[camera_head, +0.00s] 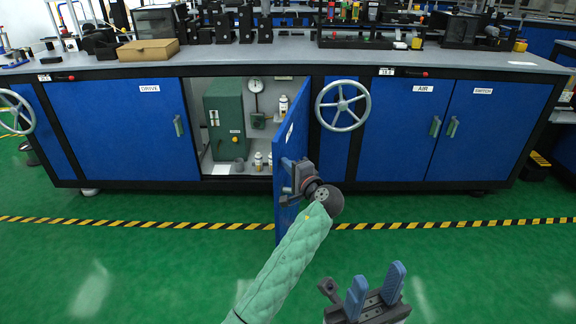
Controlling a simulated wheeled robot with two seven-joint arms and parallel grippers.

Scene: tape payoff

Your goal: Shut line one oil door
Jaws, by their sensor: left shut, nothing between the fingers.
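A blue cabinet door (287,150) stands wide open, swung out toward me from the middle of the bench front. Its small label is too foreshortened to read. The open bay beside it holds a green box (224,120), a round gauge (255,86) and several small bottles. My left gripper (290,182) is shut and empty, in front of the lower part of the open door. I cannot tell whether it touches the door, and it hides part of it. My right gripper (374,290) is low at the bottom, away from the door, with its two blue fingers apart.
Closed blue doors labelled DRIVE (120,125), AIR (408,130) and SWITCH (482,130) flank the bay. A grey handwheel (343,105) sticks out right of the open door. Yellow-black floor tape (450,224) crosses the clear green floor.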

